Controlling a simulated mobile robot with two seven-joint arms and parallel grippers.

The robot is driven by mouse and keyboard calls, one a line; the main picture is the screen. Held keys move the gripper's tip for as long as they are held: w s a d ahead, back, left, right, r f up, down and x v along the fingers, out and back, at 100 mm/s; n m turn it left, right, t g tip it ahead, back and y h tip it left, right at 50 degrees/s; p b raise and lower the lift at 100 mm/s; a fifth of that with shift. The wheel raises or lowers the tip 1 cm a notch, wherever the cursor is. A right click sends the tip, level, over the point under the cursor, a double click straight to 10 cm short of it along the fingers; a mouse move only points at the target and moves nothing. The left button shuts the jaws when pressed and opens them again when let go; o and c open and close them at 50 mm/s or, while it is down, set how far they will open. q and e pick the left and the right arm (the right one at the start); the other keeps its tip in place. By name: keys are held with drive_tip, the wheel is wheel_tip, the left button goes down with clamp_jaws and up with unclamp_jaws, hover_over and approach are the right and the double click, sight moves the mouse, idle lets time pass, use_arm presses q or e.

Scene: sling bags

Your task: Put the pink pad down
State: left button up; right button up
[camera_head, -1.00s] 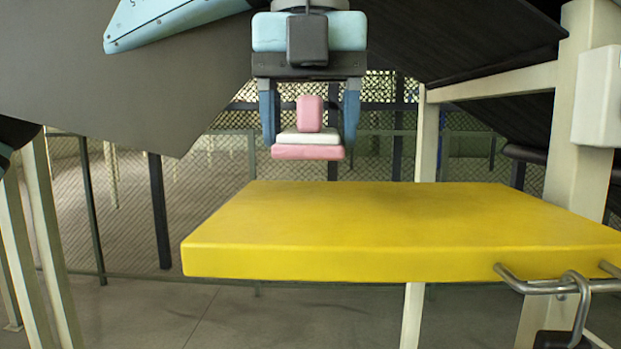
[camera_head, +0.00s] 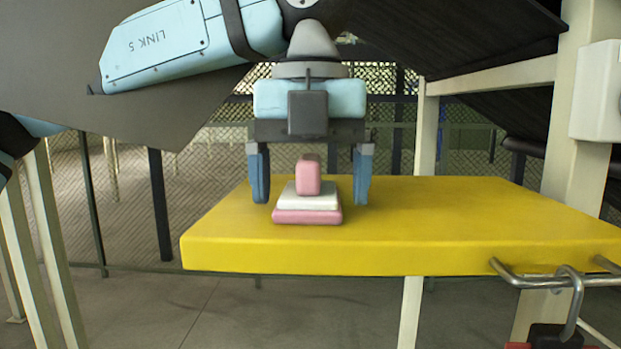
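The pink pad (camera_head: 307,217) has a pink base, a white middle layer and an upright pink block on top. It sits flat on the left part of the yellow tabletop (camera_head: 450,225). My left gripper (camera_head: 311,201) is above and around it, pointing down. Its two blue fingers are spread on either side of the pad, with a visible gap on each side. The gripper is open and holds nothing. My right gripper is not in view.
A metal rail (camera_head: 540,282) runs along the tabletop's front right edge, with a metal hook (camera_head: 574,305) hanging on it. A cream post (camera_head: 575,130) stands at the right. The tabletop right of the pad is clear.

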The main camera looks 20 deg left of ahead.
sight(310, 158)
use_arm(q)
drive_tip(key=shift+r, duration=0.1)
drive_tip(key=r, duration=0.1)
drive_tip(key=r+b, duration=0.1)
drive_tip(key=r, duration=0.1)
drive_tip(key=r+b, duration=0.1)
drive_tip(key=r, duration=0.1)
drive_tip(key=shift+s+d+r, duration=0.1)
drive_tip(key=shift+s+r, duration=0.05)
drive_tip(key=shift+s, duration=0.15)
wheel_tip(310, 158, up, 8)
drive_tip(key=shift+r, duration=0.1)
idle(0.5)
